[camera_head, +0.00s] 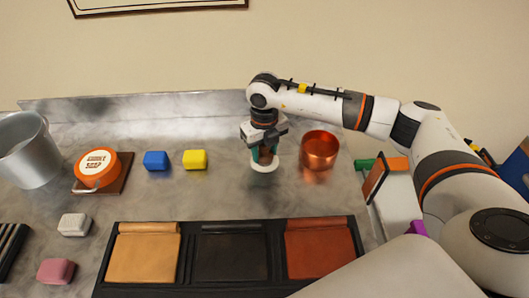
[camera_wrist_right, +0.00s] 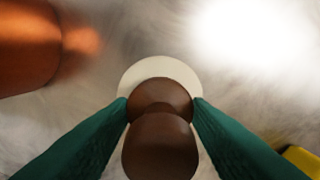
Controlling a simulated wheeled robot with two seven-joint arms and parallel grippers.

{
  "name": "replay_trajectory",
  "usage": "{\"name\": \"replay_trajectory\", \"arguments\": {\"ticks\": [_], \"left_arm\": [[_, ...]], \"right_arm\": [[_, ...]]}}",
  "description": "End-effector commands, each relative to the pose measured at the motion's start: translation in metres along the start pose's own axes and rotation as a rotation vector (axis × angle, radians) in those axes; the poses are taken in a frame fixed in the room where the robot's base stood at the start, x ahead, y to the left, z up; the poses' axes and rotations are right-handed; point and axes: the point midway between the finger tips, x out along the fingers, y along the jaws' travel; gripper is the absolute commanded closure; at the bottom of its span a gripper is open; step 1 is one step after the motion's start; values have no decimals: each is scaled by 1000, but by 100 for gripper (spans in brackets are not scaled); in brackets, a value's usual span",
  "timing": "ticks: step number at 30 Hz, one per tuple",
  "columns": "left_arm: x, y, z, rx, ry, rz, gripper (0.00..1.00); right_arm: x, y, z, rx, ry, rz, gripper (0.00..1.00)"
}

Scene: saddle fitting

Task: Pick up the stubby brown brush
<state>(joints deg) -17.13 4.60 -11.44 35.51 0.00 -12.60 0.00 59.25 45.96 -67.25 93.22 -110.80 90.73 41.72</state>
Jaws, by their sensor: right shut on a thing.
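My right gripper (camera_head: 264,152) points down over the grey counter, left of the copper pot. Its green fingers are shut on the stubby brown brush, whose white round end (camera_head: 264,166) shows below the fingertips. In the right wrist view the brush's rounded brown handle (camera_wrist_right: 160,145) sits between the two green fingers of my right gripper (camera_wrist_right: 160,108), with the pale disc beyond it. I cannot tell whether the white end touches the counter. My left gripper is not in view.
The copper pot (camera_head: 320,148) stands close on the right. Yellow (camera_head: 195,159) and blue (camera_head: 156,160) blocks lie left. An orange tin (camera_head: 97,168) and metal bucket (camera_head: 30,150) are farther left. A black tray (camera_head: 190,226) with leather pieces lies in front. A white box (camera_head: 397,203) stands right.

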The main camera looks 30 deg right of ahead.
Motion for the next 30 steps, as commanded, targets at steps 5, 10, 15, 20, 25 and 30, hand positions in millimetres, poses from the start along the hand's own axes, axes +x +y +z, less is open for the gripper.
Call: {"name": "replay_trajectory", "arguments": {"ticks": [5,10,15,20,25,30], "left_arm": [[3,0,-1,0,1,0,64],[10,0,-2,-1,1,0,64],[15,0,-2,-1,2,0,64],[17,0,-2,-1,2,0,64],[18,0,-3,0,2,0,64],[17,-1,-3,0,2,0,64]], "right_arm": [[-11,0,-1,1,4,-1,79],[-43,0,-2,0,6,0,79],[-76,0,-1,0,5,0,79],[-95,0,0,0,2,0,79],[-101,0,0,0,0,0,79],[-100,0,0,0,0,0,58]]}}
